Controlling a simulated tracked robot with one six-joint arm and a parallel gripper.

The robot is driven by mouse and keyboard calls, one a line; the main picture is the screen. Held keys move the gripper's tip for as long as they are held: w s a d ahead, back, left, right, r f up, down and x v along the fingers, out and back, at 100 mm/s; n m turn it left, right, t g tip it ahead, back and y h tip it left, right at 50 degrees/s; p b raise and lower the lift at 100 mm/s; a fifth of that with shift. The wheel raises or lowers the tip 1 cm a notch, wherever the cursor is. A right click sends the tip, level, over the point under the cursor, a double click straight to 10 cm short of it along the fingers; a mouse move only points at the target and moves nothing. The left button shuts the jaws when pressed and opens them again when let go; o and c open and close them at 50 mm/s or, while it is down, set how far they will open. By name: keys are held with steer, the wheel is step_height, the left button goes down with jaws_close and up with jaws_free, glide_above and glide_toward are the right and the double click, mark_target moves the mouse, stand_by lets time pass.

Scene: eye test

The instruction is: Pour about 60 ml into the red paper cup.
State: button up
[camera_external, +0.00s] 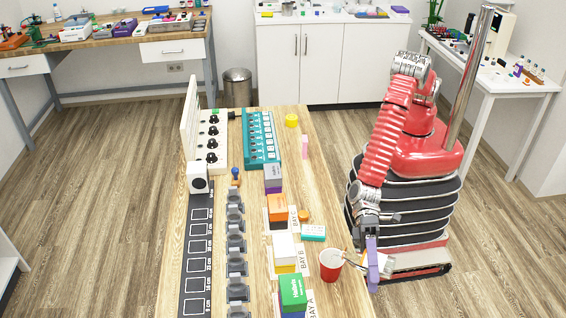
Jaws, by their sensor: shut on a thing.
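The red paper cup (330,268) stands upright near the right edge of the long wooden table, its pale open top facing up. My gripper (372,268) is just right of the cup, off the table's right edge, pointing down. It is shut on a pale vessel (385,263), largely hidden behind a purple upright part at the gripper. The vessel's left end reaches close to the cup's rim. Its exact shape and tilt are too small to tell. I cannot see any liquid stream or the level in the cup.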

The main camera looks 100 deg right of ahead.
steer(key=f+n, duration=0.1)
steer(key=f+n+h, duration=0.1)
steer(key=f, duration=0.1)
steer(key=shift+s+a+t, duration=0.1)
steer(key=shift+s+t, duration=0.1)
steer(key=shift+t, duration=0.2)
steer(key=shift+f, duration=0.1)
steer(key=shift+s+a+f+n+h, duration=0.1)
steer(key=shift+s+f+n+h, duration=0.05)
steer(key=shift+f+n+h, duration=0.2)
steer(key=shift+n+t+h+b, duration=0.25)
steer(key=shift+n+t+b, duration=0.05)
steer(key=shift+n, duration=0.05)
stand_by(1.7)
steer(key=shift+w+n, duration=0.2)
steer(key=shift+n, duration=0.1)
steer(key=shift+w+d+f+n+t+h+b, duration=0.35)
steer(key=shift+w+d+f+n+t+h, duration=0.05)
steer(key=shift+f+n+t+h, duration=0.15)
steer(key=shift+w+d+r+n+t+h+b, duration=0.2)
steer(key=shift+w+d+n+t+h+b, duration=0.1)
steer(key=shift+w+n+t, duration=0.3)
steer(key=shift+w+d+n, duration=0.1)
steer(key=shift+n, duration=0.35)
